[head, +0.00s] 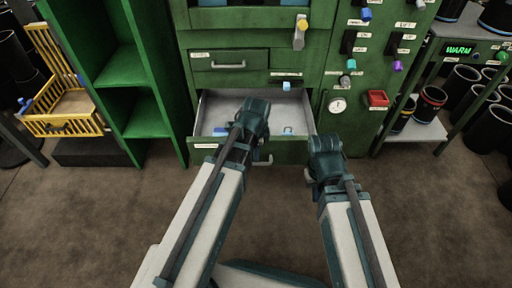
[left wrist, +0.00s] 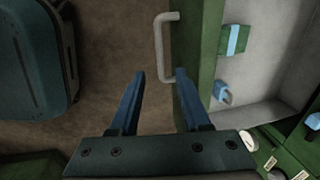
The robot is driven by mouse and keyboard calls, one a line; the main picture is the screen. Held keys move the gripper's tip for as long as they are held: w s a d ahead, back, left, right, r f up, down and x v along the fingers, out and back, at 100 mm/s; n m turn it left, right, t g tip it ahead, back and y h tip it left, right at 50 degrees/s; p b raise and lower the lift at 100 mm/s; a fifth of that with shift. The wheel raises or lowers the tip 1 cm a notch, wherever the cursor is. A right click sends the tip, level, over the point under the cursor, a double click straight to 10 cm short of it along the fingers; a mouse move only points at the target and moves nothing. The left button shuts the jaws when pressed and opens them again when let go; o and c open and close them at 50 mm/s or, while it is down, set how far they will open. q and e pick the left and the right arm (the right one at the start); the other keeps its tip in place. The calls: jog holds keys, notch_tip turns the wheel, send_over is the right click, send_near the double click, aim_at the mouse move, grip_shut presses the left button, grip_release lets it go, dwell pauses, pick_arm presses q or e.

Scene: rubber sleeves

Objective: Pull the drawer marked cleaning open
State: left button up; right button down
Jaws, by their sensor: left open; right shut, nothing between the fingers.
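A green drawer stands pulled out of the cabinet, its pale grey inside (head: 215,110) showing; its front label (head: 207,145) is too small to read. Its pale bar handle (head: 263,160) is partly hidden by my left arm. In the left wrist view the handle (left wrist: 160,45) stands out from the green front (left wrist: 198,70). My left gripper (left wrist: 158,88) is open, its fingertips close to the handle's lower end; I cannot tell whether they touch it. In the head view its wrist covers part of the drawer. My right gripper (head: 312,175) is shut and empty, right of the drawer.
A green block with a blue band (left wrist: 233,40) and a small blue-and-white item (left wrist: 222,92) lie inside the drawer. A closed drawer (head: 230,62) is above. The front floor is clear.

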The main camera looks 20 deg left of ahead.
pick_arm(q)
jog(key=r+p, duration=0.2)
jog(key=r, duration=0.1)
jog(key=s+r+p, duration=0.1)
jog(key=r, duration=0.1)
jog(key=shift+d+p, duration=0.15)
jog(key=shift+p, duration=0.25)
jog(key=shift+w+f, duration=0.1)
jog(key=s+d+n+g, duration=0.2)
jog(key=s+d+n, duration=0.8)
jog(key=s, duration=0.1)
notch_tip(320, 180, up, 29)
jog(key=p, duration=2.9)
jog(key=shift+s+n+y, duration=0.25)
jog(key=shift+n+y, duration=0.05)
jog(key=shift+n, duration=0.1)
jog(key=shift+a, duration=0.1)
